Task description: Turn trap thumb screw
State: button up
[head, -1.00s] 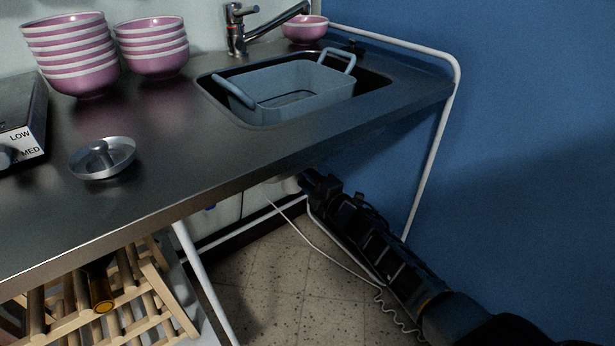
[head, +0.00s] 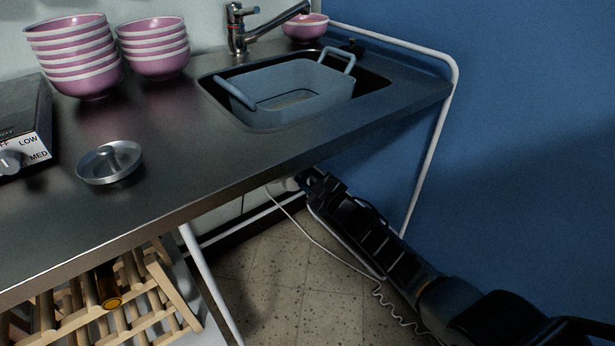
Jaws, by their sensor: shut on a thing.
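My gripper (head: 306,184) is at the end of my black arm, under the counter below the sink (head: 270,118). A small pale rounded part (head: 284,186), seemingly part of the drain trap, shows just left of my gripper under the counter edge. My gripper is closed at this part, but the fingertips are small and dark here. The thumb screw itself cannot be made out; the counter and my gripper hide most of the trap.
A grey-blue basin (head: 295,90) sits in the sink. A wooden rack (head: 150,290) stands lower left. A metal lid (head: 109,162) and stacked bowls (head: 154,48) are on the counter.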

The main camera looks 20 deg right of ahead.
jog(key=shift+f+m, duration=0.1)
jog(key=shift+m, duration=0.2)
jog(key=o, duration=1)
jog(key=shift+o, duration=0.2)
jog(key=p+v, duration=0.4)
jog(key=v, duration=0.4)
